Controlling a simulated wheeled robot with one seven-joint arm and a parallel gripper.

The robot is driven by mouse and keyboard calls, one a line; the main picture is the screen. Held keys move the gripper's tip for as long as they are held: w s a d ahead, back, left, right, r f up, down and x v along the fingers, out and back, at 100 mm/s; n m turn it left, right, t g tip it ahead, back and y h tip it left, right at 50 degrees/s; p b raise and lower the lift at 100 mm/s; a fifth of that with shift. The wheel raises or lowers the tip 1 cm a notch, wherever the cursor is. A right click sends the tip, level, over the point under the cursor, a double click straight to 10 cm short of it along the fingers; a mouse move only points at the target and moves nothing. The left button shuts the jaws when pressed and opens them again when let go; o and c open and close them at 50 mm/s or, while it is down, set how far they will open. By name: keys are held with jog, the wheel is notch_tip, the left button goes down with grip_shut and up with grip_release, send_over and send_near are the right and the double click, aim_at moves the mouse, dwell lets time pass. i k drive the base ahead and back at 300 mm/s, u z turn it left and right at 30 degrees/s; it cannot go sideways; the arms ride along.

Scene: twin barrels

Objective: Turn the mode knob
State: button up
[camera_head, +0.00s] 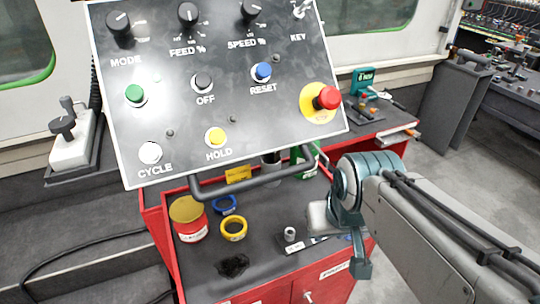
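The mode knob (119,23) is a black rotary knob with a white pointer line, at the top left of the tilted dark control panel (185,65). The word MODE is printed below it. My gripper (342,222) is at the lower right, below the panel and over the red cart, well apart from the knob. My arm comes in from the lower right. The fingers are partly hidden by the wrist, so I cannot tell whether they are open or shut.
Beside the mode knob are the feed knob (188,13) and speed knob (252,10). A red emergency button (327,98) sits at the panel's right. A dark handle bar (250,187) runs below the panel. The red cart (160,230) holds tape rolls and a can.

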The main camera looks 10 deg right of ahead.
aim_at(117, 22)
jog(key=u, duration=0.9)
jog(key=k, duration=0.3)
jog(key=z, duration=0.15)
